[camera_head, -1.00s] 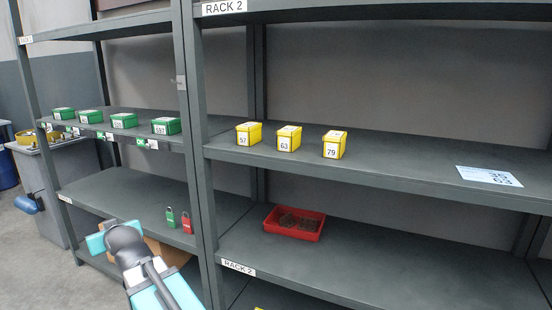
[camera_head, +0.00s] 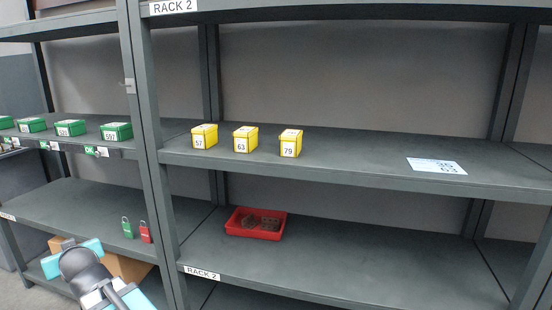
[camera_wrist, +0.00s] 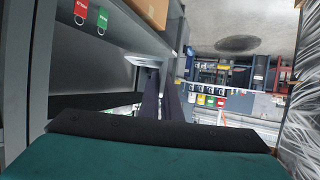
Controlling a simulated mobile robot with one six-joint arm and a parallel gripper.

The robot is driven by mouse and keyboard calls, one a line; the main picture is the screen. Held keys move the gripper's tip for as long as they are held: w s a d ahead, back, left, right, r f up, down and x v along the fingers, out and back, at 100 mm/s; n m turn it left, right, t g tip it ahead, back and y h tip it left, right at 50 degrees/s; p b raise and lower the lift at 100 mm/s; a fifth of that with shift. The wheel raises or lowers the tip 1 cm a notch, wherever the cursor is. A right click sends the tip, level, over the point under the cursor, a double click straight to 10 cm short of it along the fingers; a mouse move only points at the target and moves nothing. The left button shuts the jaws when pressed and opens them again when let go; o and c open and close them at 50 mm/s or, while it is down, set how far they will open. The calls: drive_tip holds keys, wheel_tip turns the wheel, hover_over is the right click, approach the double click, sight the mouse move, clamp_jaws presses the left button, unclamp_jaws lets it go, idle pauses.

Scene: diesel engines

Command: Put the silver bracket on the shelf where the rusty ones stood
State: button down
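My gripper (camera_wrist: 163,98) shows in the wrist view as two dark fingers close together, pointing away from the camera. A small pale, shiny shape (camera_wrist: 146,61) lies at their tips; I cannot tell whether it is the silver bracket or whether it is held. In the head view my arm is at the bottom left and the fingertips cannot be made out. Several brown, rusty-looking pieces (camera_head: 262,221) lie in a red tray (camera_head: 254,235) on the lower shelf of Rack 2 (camera_head: 330,272).
Yellow boxes 57 (camera_head: 204,137), 63 (camera_head: 245,140) and 79 (camera_head: 290,144) stand on the upper shelf (camera_head: 370,166). A white card (camera_head: 437,166) lies right of them, with bare shelf between. Green boxes (camera_head: 116,132) and padlocks (camera_head: 145,232) are on the left rack.

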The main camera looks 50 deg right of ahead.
drive_tip(key=s+d+r+m+g+h+p, duration=0.25)
drive_tip(key=s+d+m+h, duration=0.2)
drive_tip(key=d, duration=0.55)
drive_tip(key=s+d+r+m+g+h+p, duration=0.1)
drive_tip(key=s+d+r+m+g+h, duration=0.25)
drive_tip(key=s+d, duration=0.45)
drive_tip(key=s+d+r+m+g+h+p, duration=0.1)
drive_tip(key=s+d+r+m+g+h, duration=0.2)
drive_tip(key=d, duration=1)
drive_tip(key=s+d+r+m+g+p, duration=0.2)
drive_tip(key=s+d+r, duration=0.4)
drive_tip(key=s, duration=0.6)
drive_tip(key=s+d+r+m+g+p, duration=0.3)
drive_tip(key=s+d+r+m+g, duration=0.1)
drive_tip(key=s, duration=0.8)
drive_tip(key=s+d+r+m+g+p, duration=0.3)
drive_tip(key=s+d+r+m+g, duration=0.1)
drive_tip(key=s+d+r, duration=0.4)
drive_tip(key=s+d, duration=0.2)
drive_tip(key=s, duration=0.2)
drive_tip(key=shift+r+m, duration=0.35)
drive_tip(key=shift+m, duration=0.05)
drive_tip(key=shift+d+p, duration=0.2)
drive_tip(key=shift+p, duration=0.2)
